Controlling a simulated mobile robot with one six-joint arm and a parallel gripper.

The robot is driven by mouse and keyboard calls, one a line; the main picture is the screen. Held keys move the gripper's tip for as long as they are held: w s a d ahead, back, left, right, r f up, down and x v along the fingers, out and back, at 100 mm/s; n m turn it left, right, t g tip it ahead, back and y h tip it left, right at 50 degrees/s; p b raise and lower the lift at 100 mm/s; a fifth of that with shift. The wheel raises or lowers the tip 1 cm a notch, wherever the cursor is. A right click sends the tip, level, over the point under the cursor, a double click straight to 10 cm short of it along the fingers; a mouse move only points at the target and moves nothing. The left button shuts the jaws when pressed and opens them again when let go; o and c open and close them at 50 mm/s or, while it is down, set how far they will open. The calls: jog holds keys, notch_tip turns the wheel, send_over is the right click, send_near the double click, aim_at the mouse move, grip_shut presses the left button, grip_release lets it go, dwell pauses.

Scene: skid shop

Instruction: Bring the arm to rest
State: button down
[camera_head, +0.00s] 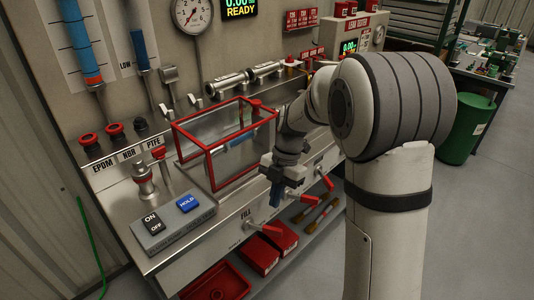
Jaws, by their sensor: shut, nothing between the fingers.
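My arm rises from the lower right and reaches left over the front edge of the steel workbench (185,243). My gripper (275,196) points down at the bench's front edge, in front of the red-framed clear box (209,146). The fingertips are small in this view. My upper arm covers part of the bench's right end.
A switch box with ON/OFF and HOLD buttons (174,222) sits front left on the bench. Red-handled valves (264,229) stick out of the front panel. Red bins (262,255) stand on the shelf below. A green barrel (467,128) stands right; floor between is clear.

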jog(key=s+d+r+m+t+p, duration=0.2)
jog(key=s+m, duration=0.4)
jog(key=m, duration=0.3)
jog(key=s+d+r+m+t+h+p, duration=0.1)
jog(key=s+d+r+m+p, duration=0.1)
jog(key=s+r+m, duration=0.4)
jog(key=s+d+r+m+t+h+p, duration=0.1)
jog(key=s+d+r+m, duration=0.3)
jog(key=m, duration=0.8)
jog(key=shift+s+d+r+m+t+p, duration=0.4)
jog(key=shift+s+t, duration=0.4)
jog(key=shift+s, duration=0.35)
